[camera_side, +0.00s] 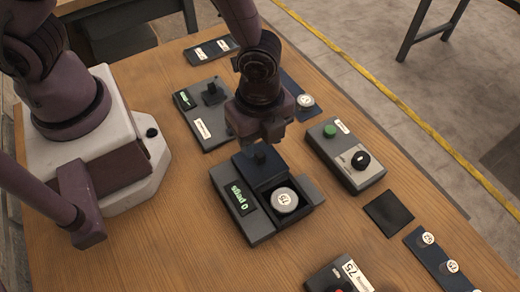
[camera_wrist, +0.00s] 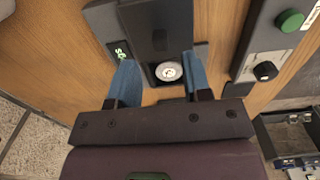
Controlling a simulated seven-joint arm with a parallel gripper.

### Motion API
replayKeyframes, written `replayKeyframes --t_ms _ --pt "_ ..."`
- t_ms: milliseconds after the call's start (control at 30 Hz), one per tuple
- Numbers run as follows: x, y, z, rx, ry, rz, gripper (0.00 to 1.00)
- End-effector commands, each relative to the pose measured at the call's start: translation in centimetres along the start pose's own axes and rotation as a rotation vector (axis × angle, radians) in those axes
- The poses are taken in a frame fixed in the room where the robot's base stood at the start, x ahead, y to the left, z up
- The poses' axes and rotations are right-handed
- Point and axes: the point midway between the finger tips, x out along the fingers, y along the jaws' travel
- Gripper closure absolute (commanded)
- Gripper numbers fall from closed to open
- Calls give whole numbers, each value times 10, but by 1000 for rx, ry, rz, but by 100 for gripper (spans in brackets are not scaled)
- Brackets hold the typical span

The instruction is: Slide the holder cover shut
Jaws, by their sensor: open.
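The holder (camera_side: 248,225) is a dark grey box with green lettering on its panel, in the middle of the table. Its dark cover (camera_side: 255,171) is slid back, leaving the recess partly open, and a white-topped round puck (camera_side: 285,199) sits inside. A black knob (camera_side: 261,153) stands on the cover. My gripper (camera_side: 261,140) is open, directly over the knob end. In the wrist view, the blue fingers (camera_wrist: 160,78) are apart, with the puck (camera_wrist: 168,72) showing between them and the cover (camera_wrist: 160,15) beyond. I cannot tell whether the fingers touch the knob.
A box with a green button and black dial (camera_side: 345,155) stands right of the holder. Another box with a black knob (camera_side: 203,115) stands behind it. A dark square pad (camera_side: 388,213), a strip with pucks (camera_side: 435,258) and a box (camera_side: 338,277) lie toward the front right. The table's left front is clear.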

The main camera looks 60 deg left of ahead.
Motion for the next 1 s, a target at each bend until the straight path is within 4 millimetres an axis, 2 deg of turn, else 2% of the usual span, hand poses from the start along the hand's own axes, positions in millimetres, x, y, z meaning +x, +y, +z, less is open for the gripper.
replayKeyframes --t_ms 100,300,667,700,900,1000 --pt "23 1 0 1 -3 4 55" --pt "44 0 0 -1 -1 1 55" --pt "49 0 0 -1 1 -1 55" --pt "49 0 0 -1 1 -1 58" --pt "49 0 0 -1 1 -1 100" --pt "49 0 0 -1 1 -1 100"
